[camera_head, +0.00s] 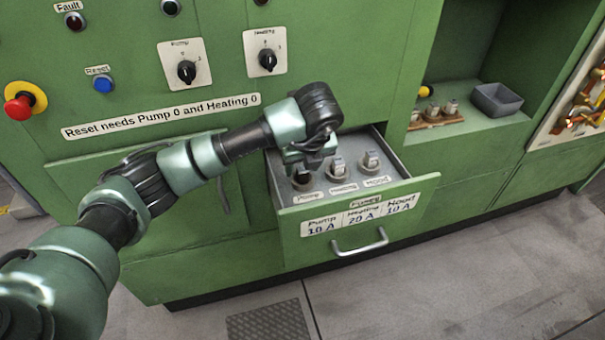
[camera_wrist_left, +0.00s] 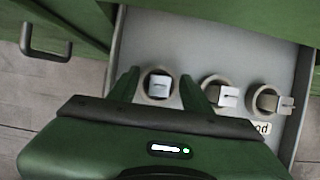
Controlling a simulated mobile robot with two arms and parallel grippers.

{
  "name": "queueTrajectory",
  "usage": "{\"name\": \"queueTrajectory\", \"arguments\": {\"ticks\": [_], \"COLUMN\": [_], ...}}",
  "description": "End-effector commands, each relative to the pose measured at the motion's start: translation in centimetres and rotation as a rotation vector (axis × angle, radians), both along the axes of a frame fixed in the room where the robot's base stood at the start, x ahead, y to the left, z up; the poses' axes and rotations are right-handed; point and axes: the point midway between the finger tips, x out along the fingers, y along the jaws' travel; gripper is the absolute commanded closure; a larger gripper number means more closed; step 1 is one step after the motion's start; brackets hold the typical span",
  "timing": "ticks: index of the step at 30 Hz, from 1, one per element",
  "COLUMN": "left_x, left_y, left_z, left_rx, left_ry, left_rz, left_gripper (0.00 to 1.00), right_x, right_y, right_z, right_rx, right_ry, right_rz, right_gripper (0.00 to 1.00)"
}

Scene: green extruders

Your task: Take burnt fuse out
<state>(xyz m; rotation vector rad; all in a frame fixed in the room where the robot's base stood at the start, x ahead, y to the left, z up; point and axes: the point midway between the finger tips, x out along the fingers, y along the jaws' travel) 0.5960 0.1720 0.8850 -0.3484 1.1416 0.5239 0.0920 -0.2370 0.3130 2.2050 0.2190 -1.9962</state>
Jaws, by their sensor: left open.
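An open drawer (camera_head: 413,188) in the green cabinet holds three fuses in round sockets, labelled Pump, Heating and Hood. My left gripper (camera_head: 306,164) is over the pump fuse (camera_head: 302,178), partly hiding it. In the left wrist view the open fingers of my gripper (camera_wrist_left: 158,79) stand on either side of the pump fuse (camera_wrist_left: 158,88), which still sits in its socket. The heating fuse (camera_head: 338,166) and the hood fuse (camera_head: 371,159) stand to the right, clear of the fingers. I cannot tell which fuse is burnt. My right gripper is not in view.
The pump switch (camera_head: 187,71), heating switch (camera_head: 267,59) and blue reset button (camera_head: 103,84) are on the panel above. In the alcove at right are a wooden holder (camera_head: 436,121) with several fuses and a grey bin (camera_head: 498,99). The floor before the drawer is clear.

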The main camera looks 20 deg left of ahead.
Motion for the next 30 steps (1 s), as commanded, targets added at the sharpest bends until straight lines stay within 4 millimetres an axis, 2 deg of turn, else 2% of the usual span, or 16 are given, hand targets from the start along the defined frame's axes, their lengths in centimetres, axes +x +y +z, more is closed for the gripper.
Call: {"name": "queueTrajectory", "arguments": {"ticks": [2, 6, 7, 20, 26, 30], "left_x": [0.0, 0.0, 0.0, 0.1, 0.1, 0.1], "left_y": [0.0, 0.0, 0.0, 0.0, 0.0, -0.1], "left_z": [0.0, 0.0, 0.0, 0.7, 3.2, 6.7], "left_rx": [0.0, 0.0, 0.0, -0.001, -0.002, -0.002], "left_ry": [0.0, 0.0, 0.0, -0.003, -0.005, -0.008], "left_rz": [0.0, 0.0, 0.0, 0.0, 0.0, 0.0], "left_gripper": [0.54, 0.93, 1.0, 1.0, 1.0, 1.0], "right_x": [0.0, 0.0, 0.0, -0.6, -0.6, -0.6], "right_y": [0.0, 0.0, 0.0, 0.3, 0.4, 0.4], "right_z": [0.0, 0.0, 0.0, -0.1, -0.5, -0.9], "right_rx": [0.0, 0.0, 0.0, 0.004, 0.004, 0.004], "right_ry": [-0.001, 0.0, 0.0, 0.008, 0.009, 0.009], "right_rz": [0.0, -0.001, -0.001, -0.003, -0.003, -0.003], "right_gripper": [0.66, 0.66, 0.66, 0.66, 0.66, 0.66]}}
